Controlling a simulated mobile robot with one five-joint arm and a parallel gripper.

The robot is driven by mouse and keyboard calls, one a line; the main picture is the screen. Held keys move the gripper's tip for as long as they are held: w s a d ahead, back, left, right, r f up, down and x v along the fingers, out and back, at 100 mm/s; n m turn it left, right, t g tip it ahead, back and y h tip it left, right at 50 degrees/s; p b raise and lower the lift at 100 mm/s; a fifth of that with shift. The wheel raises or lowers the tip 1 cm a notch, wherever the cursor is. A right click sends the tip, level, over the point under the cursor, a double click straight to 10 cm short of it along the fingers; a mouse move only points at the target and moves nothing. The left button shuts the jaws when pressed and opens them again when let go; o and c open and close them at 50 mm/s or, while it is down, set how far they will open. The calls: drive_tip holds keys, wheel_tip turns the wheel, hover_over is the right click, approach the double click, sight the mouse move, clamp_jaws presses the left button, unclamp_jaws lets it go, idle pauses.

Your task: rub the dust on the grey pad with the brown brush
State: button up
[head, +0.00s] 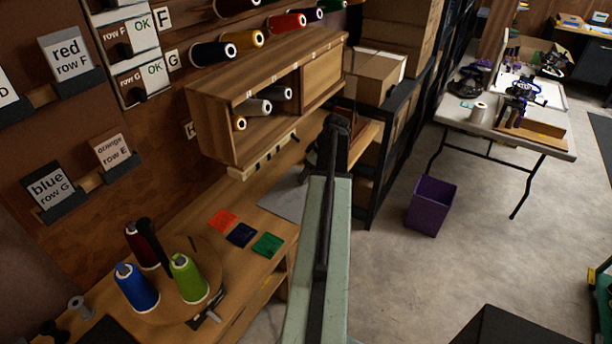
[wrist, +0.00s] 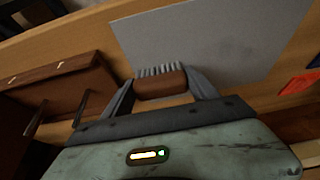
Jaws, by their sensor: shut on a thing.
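In the wrist view my gripper (wrist: 160,92) is shut on the brown brush (wrist: 162,83), one finger on each side of its brown handle. The brush's pale bristles (wrist: 158,70) point away from me, over or against the near edge of the grey pad (wrist: 205,40); I cannot tell whether they touch it. No dust can be made out on the pad. In the head view the grey pad (head: 287,204) lies on the wooden bench, partly hidden by my arm. The gripper and brush are hidden there behind the arm.
Red (head: 223,220), dark blue (head: 241,235) and green (head: 267,245) squares lie on the bench beside the pad. Thread cones stand on a round board (head: 208,290). A wooden thread cabinet (head: 217,131) hangs above. A brown box (wrist: 60,90) stands left in the wrist view.

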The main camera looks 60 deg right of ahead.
sight(287, 202)
drive_tip(key=shift+o, duration=0.2)
drive_tip(key=shift+d+f, duration=0.1)
drive_tip(key=shift+d, duration=0.5)
drive_tip(key=shift+s, duration=0.55)
drive_tip(key=shift+c, duration=0.2)
drive_tip(key=shift+o, duration=0.2)
drive_tip(key=shift+a, duration=1.65)
drive_tip(key=shift+a+f, duration=0.1)
drive_tip(key=shift+a, duration=0.2)
drive_tip(key=c, duration=0.3)
drive_tip(key=shift+w+a, duration=0.1)
drive_tip(key=shift+a, duration=5.45)
wheel_tip(287, 202, up, 6)
drive_tip(key=p, duration=0.6)
